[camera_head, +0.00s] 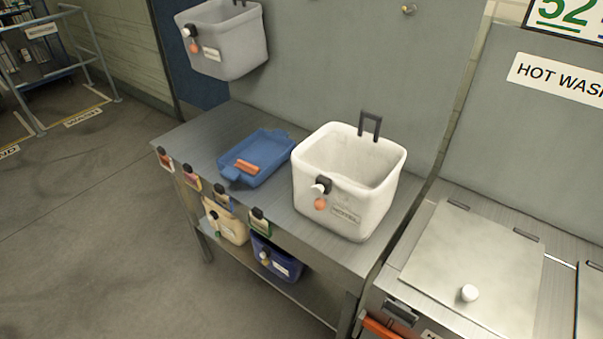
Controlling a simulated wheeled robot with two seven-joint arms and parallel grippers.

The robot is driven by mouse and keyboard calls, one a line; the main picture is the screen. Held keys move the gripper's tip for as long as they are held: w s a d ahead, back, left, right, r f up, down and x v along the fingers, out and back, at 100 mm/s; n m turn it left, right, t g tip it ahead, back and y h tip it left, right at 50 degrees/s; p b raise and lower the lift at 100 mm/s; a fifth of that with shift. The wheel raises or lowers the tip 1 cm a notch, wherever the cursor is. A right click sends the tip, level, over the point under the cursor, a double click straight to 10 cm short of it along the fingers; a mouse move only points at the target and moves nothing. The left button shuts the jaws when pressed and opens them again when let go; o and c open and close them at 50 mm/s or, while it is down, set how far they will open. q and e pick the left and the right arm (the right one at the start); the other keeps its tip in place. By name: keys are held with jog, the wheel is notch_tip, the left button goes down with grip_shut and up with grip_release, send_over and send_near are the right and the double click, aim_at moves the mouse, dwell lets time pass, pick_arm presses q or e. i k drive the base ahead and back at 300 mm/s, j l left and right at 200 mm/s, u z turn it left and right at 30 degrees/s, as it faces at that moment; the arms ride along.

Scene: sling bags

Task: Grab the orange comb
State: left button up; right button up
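A small orange bar, which looks like the orange comb (247,167), lies in a shallow blue tray (264,181) on the metal table. It is near the tray's front left side. Its teeth are too small to make out. Neither of my grippers shows in the head view.
A white bag (366,210) with a dark handle stands on the table (215,135) right of the tray. A grey bag (237,45) hangs on the wall behind. Beige (232,229) and dark blue (284,266) bags sit on the lower shelf. A lidded metal unit (473,260) stands at right.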

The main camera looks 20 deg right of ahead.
aim_at(250, 168)
jog(key=i+j+z, duration=0.1)
jog(key=j, duration=0.25)
jog(key=i+j+z, duration=0.1)
jog(key=j, duration=0.25)
jog(key=i+j, duration=0.25)
jog(key=i+j+z, duration=0.15)
jog(key=j, duration=0.3)
